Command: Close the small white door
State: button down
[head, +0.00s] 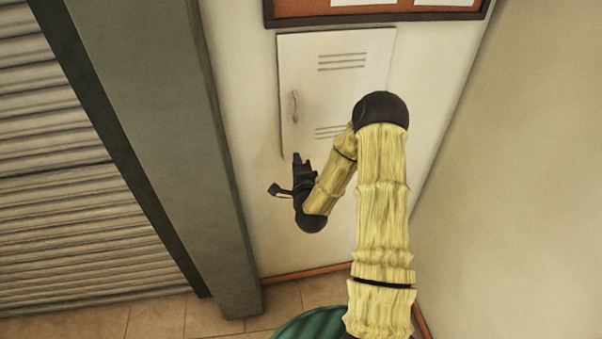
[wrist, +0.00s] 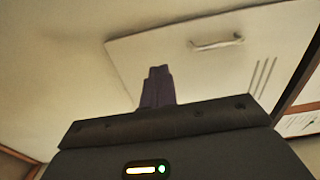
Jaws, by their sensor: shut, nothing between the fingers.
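The small white door (head: 330,90) is on the pale wall in the head view, with vent slots near its top and bottom. Its handle (head: 294,107) is on the left side. The door stands flush or nearly flush; I cannot tell if it is fully shut. My gripper (head: 299,160) is just below the door's lower left corner, its fingers together and empty. My arm hides the door's lower right part. In the wrist view the door (wrist: 185,75) and its handle (wrist: 217,43) lie beyond the shut fingers (wrist: 158,72); contact with the door is unclear.
A framed cork board (head: 385,12) hangs above the door. A grey pillar (head: 170,130) and a ribbed shutter (head: 50,190) stand to the left. A bare wall (head: 515,180) closes off the right. Tiled floor (head: 160,318) shows below.

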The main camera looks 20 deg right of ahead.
jog(key=s, duration=0.3)
jog(key=shift+s+a+b, duration=0.15)
jog(key=shift+s+b, duration=0.05)
jog(key=shift+b, duration=0.15)
jog(key=shift+a, duration=0.2)
jog(key=s+a+n+g+y, duration=0.4)
jog(key=a+n+g, duration=0.3)
jog(key=n, duration=0.5)
jog(key=s+r+n+g, duration=0.3)
jog(key=s+n+g, duration=0.1)
jog(key=s, duration=0.6)
jog(key=s+a+r+n+g, duration=0.1)
jog(key=s+r+n+g, duration=0.2)
jog(key=s, duration=0.6)
jog(key=shift+s+n+g+h, duration=0.35)
jog(key=shift+n+g+h, duration=0.05)
jog(key=shift+n+g, duration=0.2)
